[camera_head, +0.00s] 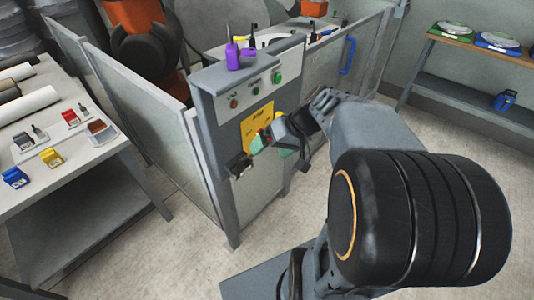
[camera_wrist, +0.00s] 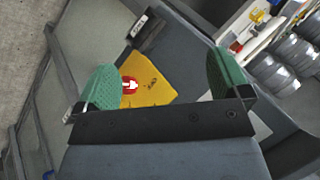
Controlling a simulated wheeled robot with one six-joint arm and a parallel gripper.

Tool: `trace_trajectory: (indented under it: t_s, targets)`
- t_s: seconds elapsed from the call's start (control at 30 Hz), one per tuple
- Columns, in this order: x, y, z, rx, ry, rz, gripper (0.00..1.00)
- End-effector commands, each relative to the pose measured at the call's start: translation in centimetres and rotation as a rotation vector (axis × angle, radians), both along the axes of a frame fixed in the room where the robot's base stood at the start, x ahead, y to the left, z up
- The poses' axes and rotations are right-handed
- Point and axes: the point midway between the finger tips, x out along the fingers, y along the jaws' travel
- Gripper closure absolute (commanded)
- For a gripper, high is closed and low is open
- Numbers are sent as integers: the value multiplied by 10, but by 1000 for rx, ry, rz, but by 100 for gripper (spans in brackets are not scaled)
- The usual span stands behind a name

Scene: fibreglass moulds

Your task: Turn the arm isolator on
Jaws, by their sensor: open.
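The arm isolator is a red rotary switch (camera_wrist: 129,85) with a pale handle on a yellow plate (camera_wrist: 152,92), between my fingers in the wrist view. In the head view the yellow plate (camera_head: 256,119) is on the front of a grey control post; my gripper hides its lower part and the red switch. My gripper (camera_head: 268,147) is in front of the post, fingers toward the plate. The switch lies nearer the left pad; contact cannot be told.
Above the plate are a green button (camera_head: 277,77) and other small controls. A dark box (camera_head: 239,166) juts out at the post's lower left. Purple items (camera_head: 233,56) stand on top. Fence panels flank the post; a table (camera_head: 70,185) is at left. Floor between is clear.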

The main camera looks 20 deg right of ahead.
Motion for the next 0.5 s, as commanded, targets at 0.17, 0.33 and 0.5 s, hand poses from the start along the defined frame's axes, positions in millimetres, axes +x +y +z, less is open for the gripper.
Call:
trace_trajectory:
  t_s: [0.17, 0.33, 0.5]
  targets:
    - [38, -57, -61, 228, -224, -57, 6]
    - [55, -110, -79, 319, -450, -121, 6]
    - [60, -140, -86, 339, -581, -160, 6]
